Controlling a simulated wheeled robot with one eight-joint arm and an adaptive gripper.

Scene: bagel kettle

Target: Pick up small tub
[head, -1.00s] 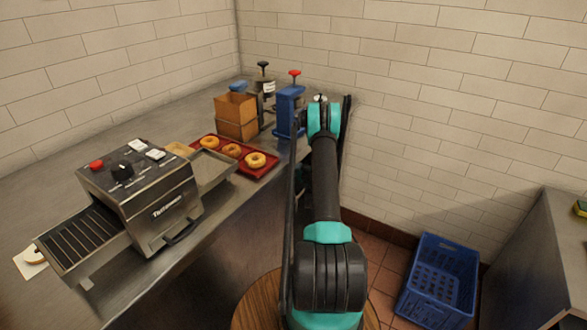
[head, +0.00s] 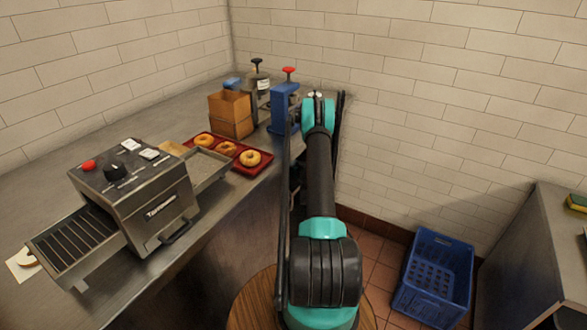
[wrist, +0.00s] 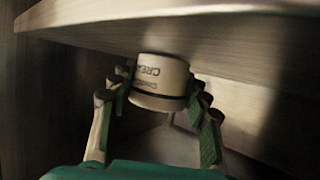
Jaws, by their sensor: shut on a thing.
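The small tub (wrist: 160,72), pale with a dark band and dark lettering, is in the wrist view. My gripper (wrist: 158,88) is shut on it, with the green-padded fingers on its left and right sides. The tub is close under the pale slab edge above it. I cannot tell whether it touches that slab. In the head view the tub and gripper do not show.
A toaster (head: 140,195) stands on the counter (head: 45,160), with a red tray (head: 266,160) of bagels and a cardboard box (head: 230,113) behind it. A blue crate (head: 433,277) is on the floor at right. In the wrist view the slab (wrist: 240,22) hangs overhead.

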